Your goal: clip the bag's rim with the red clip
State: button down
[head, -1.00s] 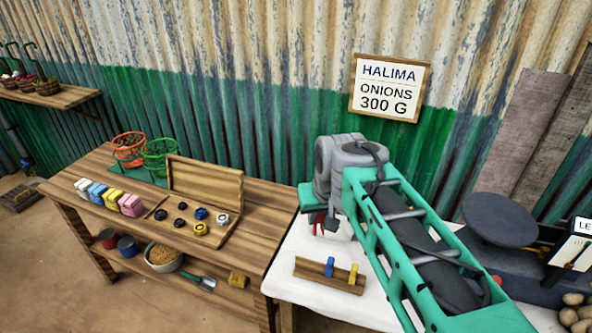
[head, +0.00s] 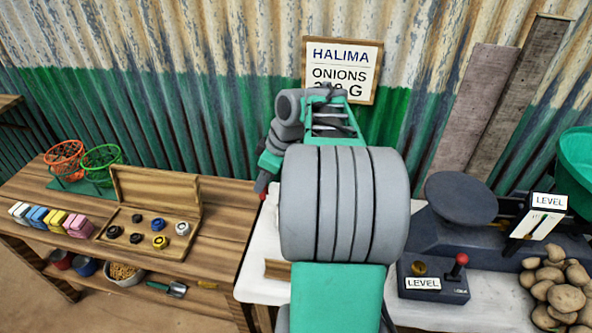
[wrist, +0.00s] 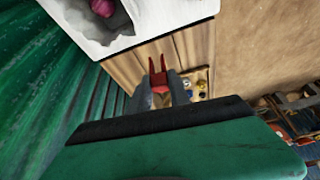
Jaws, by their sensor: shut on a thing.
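My gripper (wrist: 158,95) is shut on the red clip (wrist: 160,78); the clip's two prongs point away from the fingers in the wrist view. In the head view my gripper (head: 264,180) is behind and left of my large grey arm joint, near the left edge of the white-topped table, with only a bit of red showing. A pale, bag-like shape (wrist: 84,30) with a purple-red onion (wrist: 103,7) inside is at the top left of the wrist view, apart from the clip. Its rim is only partly in view. In the head view my arm hides the bag.
The wooden bench (head: 215,225) at left holds a tray (head: 122,248) of round weights, colored blocks and two wire baskets. The corrugated wall (head: 220,130) is close behind my gripper. A scale (head: 460,205), a LEVEL box (head: 432,284) and potatoes (head: 565,298) stand at right.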

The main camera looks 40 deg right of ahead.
jog(key=s+d+n, duration=0.2)
jog(key=s+d, duration=0.3)
jog(key=d, duration=0.2)
jog(key=shift+g+y, duration=0.3)
jog(key=shift+y, duration=0.1)
notch_tip(320, 180, down, 10)
jog(key=b, duration=0.7)
jog(key=shift+s+d+r+b, duration=0.15)
jog(key=shift+r+b, duration=0.1)
jog(key=shift+b, duration=0.15)
jog(key=c, duration=1.1)
grip_release()
jog(key=shift+c, duration=0.2)
jog(key=p+v, duration=0.2)
jog(key=v, duration=0.6)
